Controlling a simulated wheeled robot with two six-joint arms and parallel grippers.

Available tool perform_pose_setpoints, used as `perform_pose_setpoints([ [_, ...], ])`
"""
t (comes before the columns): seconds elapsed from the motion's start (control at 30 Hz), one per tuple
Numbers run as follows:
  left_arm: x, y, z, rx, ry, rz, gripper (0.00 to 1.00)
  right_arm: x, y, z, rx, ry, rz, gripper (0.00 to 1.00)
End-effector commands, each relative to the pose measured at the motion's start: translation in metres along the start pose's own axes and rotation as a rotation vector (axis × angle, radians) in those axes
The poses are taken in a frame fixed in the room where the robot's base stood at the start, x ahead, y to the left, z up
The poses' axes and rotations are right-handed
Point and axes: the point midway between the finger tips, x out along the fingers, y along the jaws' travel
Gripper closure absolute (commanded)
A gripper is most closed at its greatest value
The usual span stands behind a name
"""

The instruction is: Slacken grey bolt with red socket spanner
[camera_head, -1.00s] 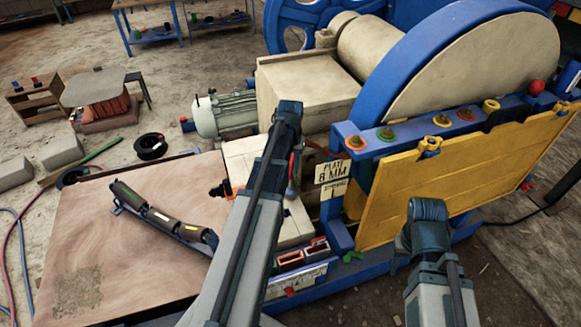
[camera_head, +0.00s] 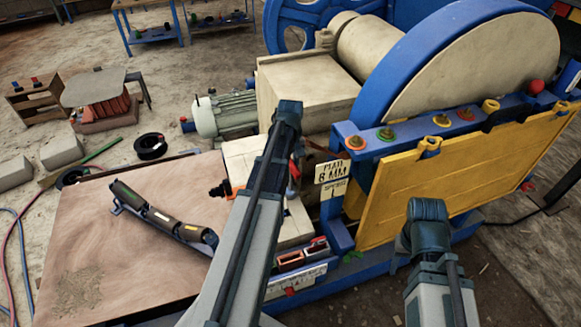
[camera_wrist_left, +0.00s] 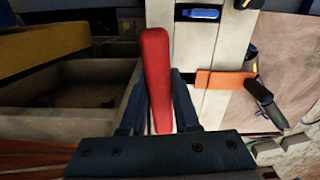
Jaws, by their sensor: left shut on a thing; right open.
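The red socket spanner (camera_wrist_left: 157,75) shows in the left wrist view as a long red handle, running up from between my fingers. My left gripper (camera_wrist_left: 158,108) is shut on it, one dark finger on each side. In the head view only a small red piece of the spanner (camera_head: 294,170) shows beside my left arm, which hides most of that gripper. The spanner's socket end cannot be made out. I cannot pick out the grey bolt in either view. My right arm is at the lower right of the head view, with its gripper out of sight.
A yellow panel (camera_head: 450,185) and a blue beam with coloured bolts (camera_head: 387,135) are right of my left arm. A sign reading 8 MM (camera_head: 333,172) stands close by. A brown board (camera_head: 110,255) with dark rollers (camera_head: 160,217) is at left.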

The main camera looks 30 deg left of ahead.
Motion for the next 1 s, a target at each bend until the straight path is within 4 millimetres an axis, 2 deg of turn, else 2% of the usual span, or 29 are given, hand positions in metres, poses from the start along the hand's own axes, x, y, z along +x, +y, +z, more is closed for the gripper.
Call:
perform_pose_setpoints([
  [0.4, -0.0002, -0.0003, -0.0005, -0.494, 0.001, 0.0, 1.0, -0.0002, 0.0, 0.0, 0.0, 0.0, 0.0, 0.5],
  [0.5, -0.0002, -0.0003, -0.0005, -0.57, 0.001, 0.0, 1.0, -0.0002, 0.0, 0.0, 0.0, 0.0, 0.0, 0.5],
  [0.87, -0.0002, -0.0004, -0.0006, -0.605, 0.002, -0.001, 1.0, -0.0002, 0.0, 0.0, 0.0, 0.0, 0.0, 0.5],
  [1.0, -0.0002, -0.0005, -0.0006, -0.702, 0.002, -0.001, 1.0, -0.0002, 0.0, 0.0, 0.0, 0.0, 0.0, 0.5],
])
